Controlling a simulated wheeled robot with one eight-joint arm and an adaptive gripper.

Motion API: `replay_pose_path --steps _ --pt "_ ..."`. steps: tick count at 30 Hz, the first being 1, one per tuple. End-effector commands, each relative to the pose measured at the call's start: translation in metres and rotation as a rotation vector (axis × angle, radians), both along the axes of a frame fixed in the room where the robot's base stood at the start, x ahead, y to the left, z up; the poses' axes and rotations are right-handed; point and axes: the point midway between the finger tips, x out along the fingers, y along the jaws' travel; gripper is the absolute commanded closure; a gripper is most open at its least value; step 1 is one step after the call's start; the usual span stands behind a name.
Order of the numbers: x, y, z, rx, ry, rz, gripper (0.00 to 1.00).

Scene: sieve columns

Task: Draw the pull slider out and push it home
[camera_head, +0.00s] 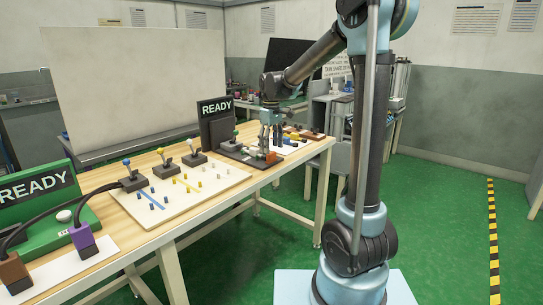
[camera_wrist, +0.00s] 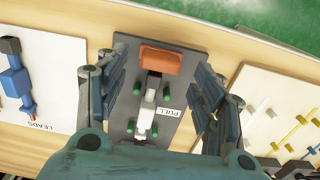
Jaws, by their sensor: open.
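The pull slider has an orange handle block (camera_wrist: 168,60) at the top of the wrist view and a pale rod (camera_wrist: 150,103) running down from it. It sits on a dark grey plate (camera_wrist: 188,75) with several green posts (camera_wrist: 138,88) and a white PULL label (camera_wrist: 173,103). The orange handle (camera_head: 268,156) also shows small in the head view, under my gripper. My gripper (camera_wrist: 163,85) is open and empty, with a finger on each side of the plate, apart from the handle. The lower end of the slider is partly hidden by my gripper's body.
A white board (camera_wrist: 280,110) with yellow and white pegs lies to the right in the wrist view. A LEADS board (camera_wrist: 35,95) with blue parts lies to the left. A black READY sign (camera_head: 215,108) stands behind the plate. The wooden table's edge is beyond the handle.

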Motion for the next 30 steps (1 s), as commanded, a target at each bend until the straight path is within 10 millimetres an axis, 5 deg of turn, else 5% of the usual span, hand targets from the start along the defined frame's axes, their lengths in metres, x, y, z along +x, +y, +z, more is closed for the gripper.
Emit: replay_pose_path --steps 9,21,30 --pt "0.000 0.000 -0.037 0.000 0.000 0.000 0.38" --pt "0.000 0.000 -0.042 0.000 0.000 0.000 0.38" --pt "0.000 0.000 -0.042 -0.001 -0.001 0.000 1.00"
